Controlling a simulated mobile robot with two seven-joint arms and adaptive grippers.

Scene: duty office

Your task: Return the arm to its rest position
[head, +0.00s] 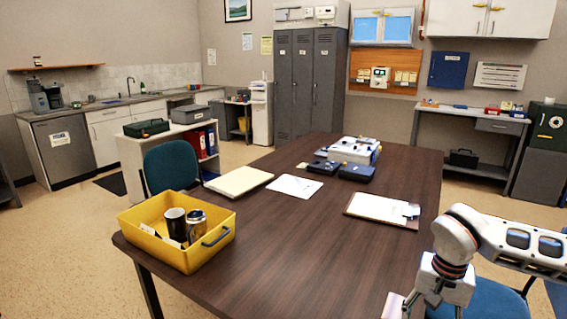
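My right arm (515,240) comes in from the right edge in the head view, over the near right corner of the table. It bends down at a white and dark joint to a white end block (450,287) at the bottom edge. The fingertips of my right gripper cannot be made out, so I cannot tell whether it is open or shut. A small pale pinkish piece (391,306) shows left of the block; I cannot tell what it is. My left arm and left gripper are not in view.
The dark wooden table (290,240) bears a yellow tote (180,259) holding a dark mug and a metal canister. A clipboard (383,208), papers, dark cases and a white box lie further back. The table's middle is clear.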

